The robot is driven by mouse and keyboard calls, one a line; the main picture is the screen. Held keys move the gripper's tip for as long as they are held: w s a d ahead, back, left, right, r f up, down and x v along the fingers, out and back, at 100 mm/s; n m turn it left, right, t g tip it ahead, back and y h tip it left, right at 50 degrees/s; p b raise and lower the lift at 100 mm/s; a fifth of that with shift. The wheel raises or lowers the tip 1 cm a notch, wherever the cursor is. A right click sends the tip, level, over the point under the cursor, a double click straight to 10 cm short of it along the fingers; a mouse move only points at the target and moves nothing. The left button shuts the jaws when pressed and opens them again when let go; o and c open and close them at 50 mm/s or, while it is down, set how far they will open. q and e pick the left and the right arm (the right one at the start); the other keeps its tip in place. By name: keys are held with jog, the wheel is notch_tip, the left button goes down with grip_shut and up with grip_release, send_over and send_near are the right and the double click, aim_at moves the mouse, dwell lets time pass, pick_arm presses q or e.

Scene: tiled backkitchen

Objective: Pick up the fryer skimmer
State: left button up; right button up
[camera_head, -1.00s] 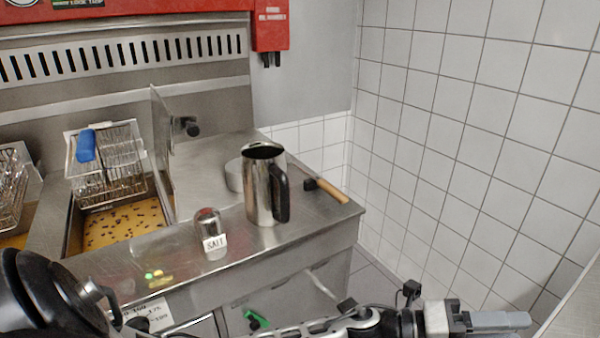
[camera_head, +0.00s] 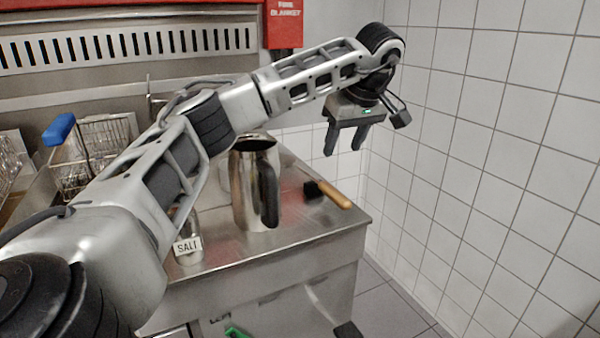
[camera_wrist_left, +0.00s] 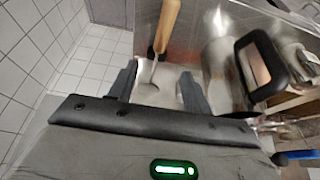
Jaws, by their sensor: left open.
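A tool with a wooden handle (camera_head: 334,195) and a dark part at its inner end lies on the steel counter near the right edge; I take it for the fryer skimmer, though no mesh head is clear. My left gripper (camera_head: 345,146) is open and empty, fingers down, above the counter's right end and apart from the tool. In the left wrist view the wooden handle (camera_wrist_left: 167,25) shows beyond the gap between the open fingers (camera_wrist_left: 157,78), with a thin metal loop at its near end.
A steel jug (camera_head: 246,190) with a black handle stands left of the tool. A salt shaker (camera_head: 187,247) stands nearer the front. A fryer basket (camera_head: 105,140) with a blue grip is behind my arm. A white tiled wall (camera_head: 480,180) bounds the right side.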

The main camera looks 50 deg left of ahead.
aim_at(329, 186)
pick_arm(q)
jog(key=x, duration=1.5)
jog(key=shift+s+d+f, duration=0.1)
jog(key=shift+d, duration=0.05)
grip_shut()
